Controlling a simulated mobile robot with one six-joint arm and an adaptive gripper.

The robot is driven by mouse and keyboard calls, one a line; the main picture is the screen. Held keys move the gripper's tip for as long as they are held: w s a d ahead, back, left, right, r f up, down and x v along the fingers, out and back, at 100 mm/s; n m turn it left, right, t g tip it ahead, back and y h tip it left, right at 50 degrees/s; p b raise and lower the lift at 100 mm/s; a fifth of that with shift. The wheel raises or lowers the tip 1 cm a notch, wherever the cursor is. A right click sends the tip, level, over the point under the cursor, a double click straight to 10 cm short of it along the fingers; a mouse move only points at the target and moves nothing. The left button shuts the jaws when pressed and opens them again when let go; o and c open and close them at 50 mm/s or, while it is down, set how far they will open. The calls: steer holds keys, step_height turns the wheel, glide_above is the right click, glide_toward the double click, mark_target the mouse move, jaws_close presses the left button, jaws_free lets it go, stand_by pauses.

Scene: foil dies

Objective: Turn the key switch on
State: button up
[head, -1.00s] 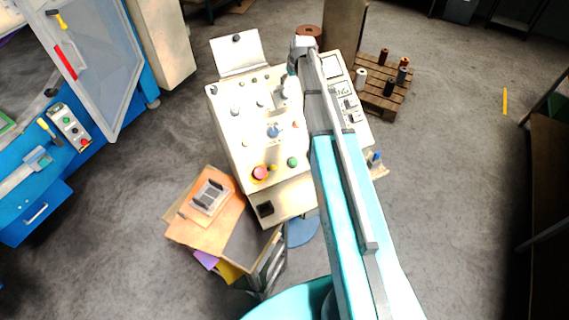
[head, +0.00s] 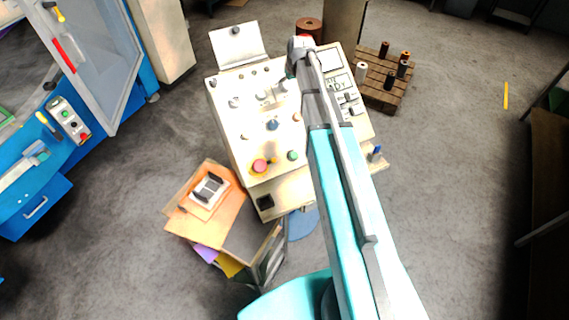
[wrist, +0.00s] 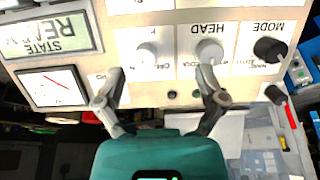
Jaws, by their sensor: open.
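The cream control console (head: 250,140) stands in the middle of the head view, with knobs and buttons on its sloped face. I cannot tell which control is the key switch. My gripper (wrist: 162,99) is open and empty, its fingertips apart in front of the panel. The right fingertip overlaps the area below the HEAD knob; contact is unclear. In the head view my arm partly covers the console.
A red stop button (head: 260,165), a green button (head: 293,155) and a blue knob (head: 272,124) are on the lower console.

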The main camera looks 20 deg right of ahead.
steer(key=s+a+f+g+b, duration=0.1)
steer(key=s+a+f+b, duration=0.1)
steer(key=s+f+b, duration=0.3)
steer(key=s+a+f+m+g+b, duration=0.1)
steer(key=s+a+f+b, duration=0.2)
steer(key=s+f+b, duration=0.2)
steer(key=s+a+f+g+b, duration=0.1)
steer(key=s+a+f+b, duration=0.2)
steer(key=s, duration=0.7)
steer(key=shift+s+f+h+b, duration=0.3)
steer(key=shift+f+b, duration=0.95)
steer(key=shift+f, duration=0.75)
steer(key=s+a+f+b, duration=0.1)
steer(key=s+f+b, duration=0.3)
steer(key=s, duration=0.1)
steer(key=shift+s+a+m+g, duration=0.15)
steer(key=shift+s+m+g, duration=0.05)
steer(key=shift+m+g, duration=0.2)
